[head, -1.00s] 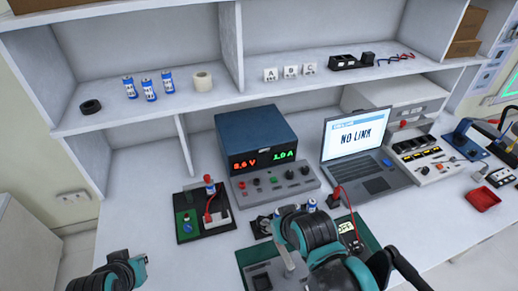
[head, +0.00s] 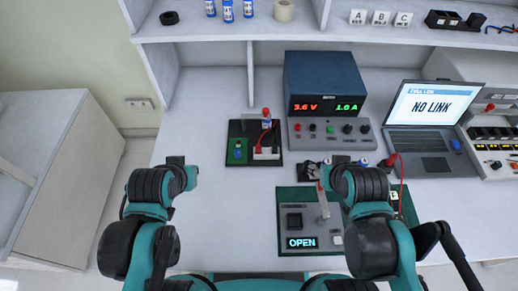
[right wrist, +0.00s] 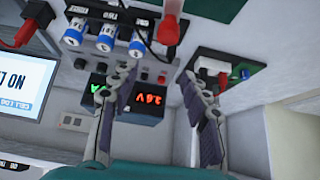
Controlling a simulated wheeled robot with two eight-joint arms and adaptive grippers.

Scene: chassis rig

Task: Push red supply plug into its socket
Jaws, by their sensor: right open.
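In the head view a red plug (head: 391,160) with a red cable stands beside the laptop; it also seems to show at the top left of the right wrist view (right wrist: 20,32). Another red-topped piece (head: 266,116) with a red cable stands on the small dark board. The power supply (head: 325,80) reads 3.6 V and 1.0 A, with a red terminal (head: 298,128) on its panel. I cannot tell which opening is the plug's socket. My right gripper (right wrist: 160,75) is open and empty, above the bench. My left gripper (head: 176,165) is left of the small board; its jaws are unclear.
A laptop (head: 430,115) reads NO LINK. A green board (head: 290,225) with an OPEN display and an upright lever (head: 323,205) lies under my right arm. Batteries (right wrist: 105,38) sit in a holder.

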